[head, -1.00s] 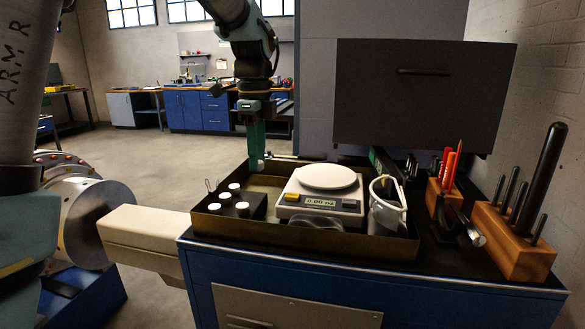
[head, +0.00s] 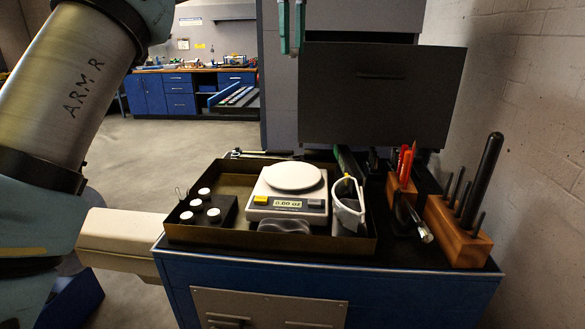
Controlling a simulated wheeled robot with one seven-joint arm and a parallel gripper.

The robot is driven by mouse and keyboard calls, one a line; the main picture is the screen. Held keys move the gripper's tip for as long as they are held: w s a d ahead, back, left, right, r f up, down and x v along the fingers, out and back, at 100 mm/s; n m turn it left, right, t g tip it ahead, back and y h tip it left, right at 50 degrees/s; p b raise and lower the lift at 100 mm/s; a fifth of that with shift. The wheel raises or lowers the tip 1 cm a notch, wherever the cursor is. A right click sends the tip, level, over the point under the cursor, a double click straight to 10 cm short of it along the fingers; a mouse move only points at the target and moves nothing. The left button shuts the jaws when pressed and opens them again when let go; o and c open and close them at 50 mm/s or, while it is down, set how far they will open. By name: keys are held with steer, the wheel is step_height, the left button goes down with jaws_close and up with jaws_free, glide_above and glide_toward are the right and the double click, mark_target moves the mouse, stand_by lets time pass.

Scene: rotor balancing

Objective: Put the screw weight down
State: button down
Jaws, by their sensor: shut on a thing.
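My gripper (head: 291,51) shows at the top of the head view, its two green fingers pointing down, high above the tray and in front of the dark grey panel. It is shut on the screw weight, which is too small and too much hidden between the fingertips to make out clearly. Below it, the brown tray (head: 210,239) lies on the blue cabinet. In it stand a scale (head: 287,205) with an empty round white pan, reading 0.00 oz, and a black block (head: 222,210) with several white-topped pieces.
Wooden holders with red tools (head: 404,163) and black rods (head: 482,170) stand farther right. The dark panel (head: 380,95) rises behind.

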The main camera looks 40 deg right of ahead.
glide_above(293, 174)
step_height(293, 174, down, 22)
steer(key=shift+w+f, duration=0.1)
steer(key=shift+f, duration=0.05)
steer(key=shift+f+p, duration=0.5)
steer(key=shift+f, duration=2.2)
steer(key=shift+f, duration=0.1)
steer(key=c, duration=0.6)
jaws_free()
step_height(293, 174, up, 12)
steer(key=b, duration=0.2)
